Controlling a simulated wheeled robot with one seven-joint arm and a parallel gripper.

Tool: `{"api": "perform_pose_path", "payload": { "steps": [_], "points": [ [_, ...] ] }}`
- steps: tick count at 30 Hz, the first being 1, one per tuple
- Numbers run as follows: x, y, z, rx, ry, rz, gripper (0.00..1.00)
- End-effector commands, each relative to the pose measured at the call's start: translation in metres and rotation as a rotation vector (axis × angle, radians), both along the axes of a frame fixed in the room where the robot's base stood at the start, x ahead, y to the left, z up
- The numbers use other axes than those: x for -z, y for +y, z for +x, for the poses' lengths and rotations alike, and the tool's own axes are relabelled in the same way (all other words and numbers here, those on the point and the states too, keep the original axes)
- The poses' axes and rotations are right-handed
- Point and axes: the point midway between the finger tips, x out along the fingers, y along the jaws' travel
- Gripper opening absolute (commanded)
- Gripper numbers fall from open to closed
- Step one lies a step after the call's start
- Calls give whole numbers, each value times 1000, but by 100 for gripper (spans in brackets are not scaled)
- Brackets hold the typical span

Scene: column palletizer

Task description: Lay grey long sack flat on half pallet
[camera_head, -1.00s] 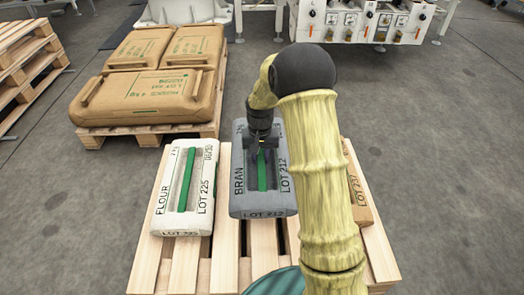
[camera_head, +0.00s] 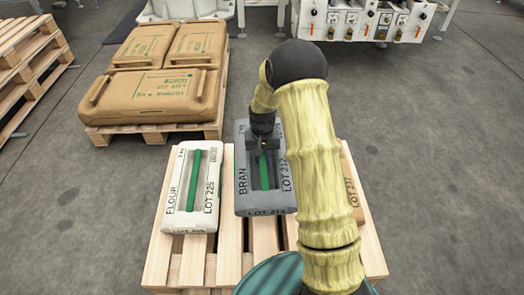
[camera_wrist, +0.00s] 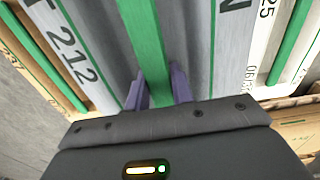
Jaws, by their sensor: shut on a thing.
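The grey long sack (camera_head: 247,203), marked BRAN and LOT 212, lies flat on the near slatted pallet (camera_head: 228,245) in the head view. A green handle strap runs along its middle. My gripper (camera_head: 263,153) is over the sack's middle. In the wrist view my gripper (camera_wrist: 158,88) has its purple fingers on both sides of the green strap (camera_wrist: 146,45), shut on it. The grey sack fills the middle of the wrist view (camera_wrist: 198,50). Whether it bears fully on the slats cannot be told. My arm hides part of its right side.
A white FLOUR sack (camera_head: 180,215) lies left of the grey sack. A brown sack (camera_head: 353,190) lies right, mostly behind my arm. A small pallet (camera_head: 150,132) at back left bears several brown sacks (camera_head: 150,95). Stacked pallets (camera_head: 30,65) stand far left. Floor is clear on the right.

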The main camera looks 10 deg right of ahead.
Motion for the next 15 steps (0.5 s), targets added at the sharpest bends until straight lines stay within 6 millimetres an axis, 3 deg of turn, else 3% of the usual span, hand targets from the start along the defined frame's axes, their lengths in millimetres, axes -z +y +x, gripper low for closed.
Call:
{"api": "perform_pose_path", "payload": {
  "steps": [1,15],
  "points": [
    [-10,0,1,-2,-5,0,0],
    [-27,0,-6,-21,-3,1,0]
  ]
}}
